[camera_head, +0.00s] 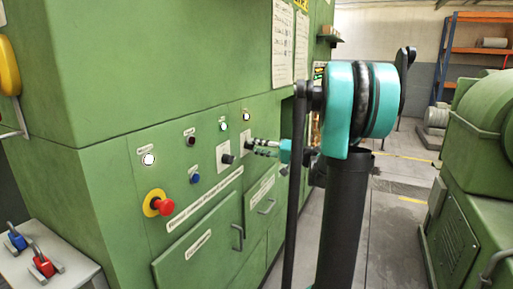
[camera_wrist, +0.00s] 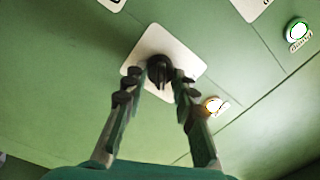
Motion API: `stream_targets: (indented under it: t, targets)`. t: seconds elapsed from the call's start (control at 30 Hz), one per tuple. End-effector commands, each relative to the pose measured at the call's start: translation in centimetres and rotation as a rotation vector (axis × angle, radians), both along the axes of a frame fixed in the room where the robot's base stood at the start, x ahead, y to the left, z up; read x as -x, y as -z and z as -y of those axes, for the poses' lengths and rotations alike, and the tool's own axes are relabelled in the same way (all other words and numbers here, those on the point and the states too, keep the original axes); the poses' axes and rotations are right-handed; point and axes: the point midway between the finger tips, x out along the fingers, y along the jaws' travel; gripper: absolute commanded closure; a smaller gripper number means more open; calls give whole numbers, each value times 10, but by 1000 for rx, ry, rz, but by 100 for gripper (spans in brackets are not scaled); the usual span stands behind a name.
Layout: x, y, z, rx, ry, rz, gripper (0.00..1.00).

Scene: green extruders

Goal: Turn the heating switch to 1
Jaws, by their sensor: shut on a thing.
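The switch my gripper is on is a black rotary knob (camera_wrist: 159,68) on a white square plate (camera_wrist: 146,44) in the wrist view. My gripper (camera_wrist: 166,76) has its two fingertips on either side of this knob, shut on it. In the head view my gripper (camera_head: 250,144) reaches from the right to the panel, at the right-hand white switch plate (camera_head: 245,127). The fingers hide most of the knob there. The label and the knob's position mark cannot be read.
A second black knob (camera_head: 228,159) on a white plate sits just left. A red emergency button (camera_head: 165,206) on yellow, a blue button (camera_head: 195,178) and small lamps share the green panel. Drawer handles (camera_head: 238,237) stick out below. A green machine (camera_head: 465,190) stands right, across a floor aisle.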

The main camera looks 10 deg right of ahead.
Motion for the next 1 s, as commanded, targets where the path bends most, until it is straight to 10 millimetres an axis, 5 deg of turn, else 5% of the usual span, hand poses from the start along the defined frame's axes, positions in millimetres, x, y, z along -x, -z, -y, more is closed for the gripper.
stream_targets:
  t: [0.83,0.87,1.0]
  targets:
    - [0,1,1,-78,2,-109,100]
    - [0,1,1,-78,2,-109,69]
    - [0,1,0,-78,2,-109,52]
